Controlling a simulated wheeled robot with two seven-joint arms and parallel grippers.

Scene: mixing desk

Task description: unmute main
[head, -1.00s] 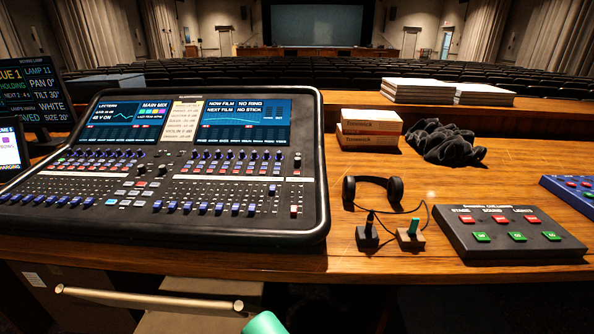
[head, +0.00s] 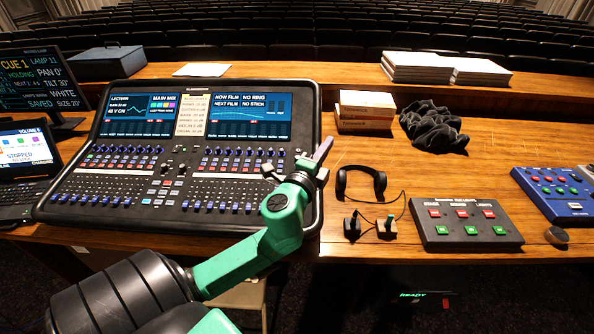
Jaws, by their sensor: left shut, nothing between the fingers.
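The mixing desk (head: 311,105) is a black console on the left of the wooden table, with two lit screens above rows of knobs, buttons and blue faders. The left screen (head: 135,118) reads "MAIN MIX". My left gripper (head: 324,149) is shut and empty, over the desk's right edge. Its fingers point up and away from me. Whether it touches the desk I cannot tell. The wrist and green arm hide the lower right part of the desk, including the strip at its right end. No mute label is readable. My right gripper is out of view.
Headphones (head: 343,181) and two small blocks lie right of the desk. A black button box (head: 465,215) and a blue one (head: 560,208) are farther right. Boxes (head: 365,108), a dark cloth (head: 433,128) and a laptop (head: 25,150) stand around. Bare table lies behind the headphones.

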